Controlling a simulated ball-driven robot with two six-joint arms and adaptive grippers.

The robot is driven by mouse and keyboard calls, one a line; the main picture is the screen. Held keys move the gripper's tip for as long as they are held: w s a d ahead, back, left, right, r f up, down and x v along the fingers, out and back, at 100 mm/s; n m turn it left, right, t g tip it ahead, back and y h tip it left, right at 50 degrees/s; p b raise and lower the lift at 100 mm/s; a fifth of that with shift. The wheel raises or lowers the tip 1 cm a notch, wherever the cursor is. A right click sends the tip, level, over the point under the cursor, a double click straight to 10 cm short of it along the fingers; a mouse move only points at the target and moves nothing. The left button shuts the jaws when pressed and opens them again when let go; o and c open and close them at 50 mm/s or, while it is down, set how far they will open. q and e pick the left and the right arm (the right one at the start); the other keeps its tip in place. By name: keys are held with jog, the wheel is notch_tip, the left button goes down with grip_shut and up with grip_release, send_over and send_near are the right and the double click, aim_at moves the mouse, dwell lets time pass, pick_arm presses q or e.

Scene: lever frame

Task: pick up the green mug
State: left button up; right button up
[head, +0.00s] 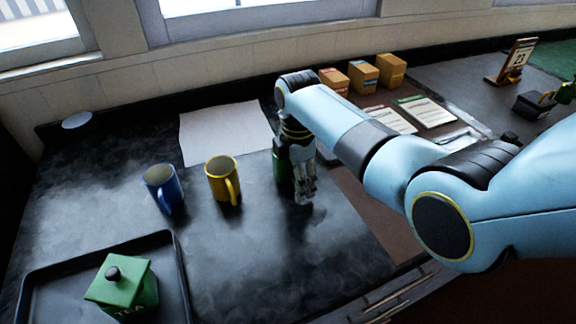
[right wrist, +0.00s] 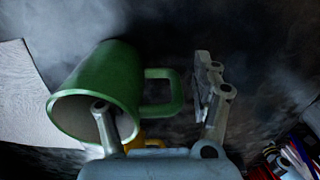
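The green mug (head: 281,172) stands on the dark counter in the head view, mostly hidden behind my right gripper (head: 303,188). In the right wrist view the green mug (right wrist: 112,82) fills the left half, with its mouth towards the camera and its handle to the right. My right gripper (right wrist: 155,88) is open there. One finger overlaps the mug's mouth, and the other is to the right of the handle, with a gap between them. I cannot tell whether the left finger touches the mug. My left gripper is not in view.
A yellow mug (head: 222,181) and a blue mug (head: 161,188) stand left of the green mug. A black tray (head: 180,275) holding a green tea canister (head: 122,288) is at front left. A pale sheet (head: 226,131) lies behind. Several small boxes (head: 363,76) stand at the back.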

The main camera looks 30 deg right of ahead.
grip_shut()
dwell(0.4)
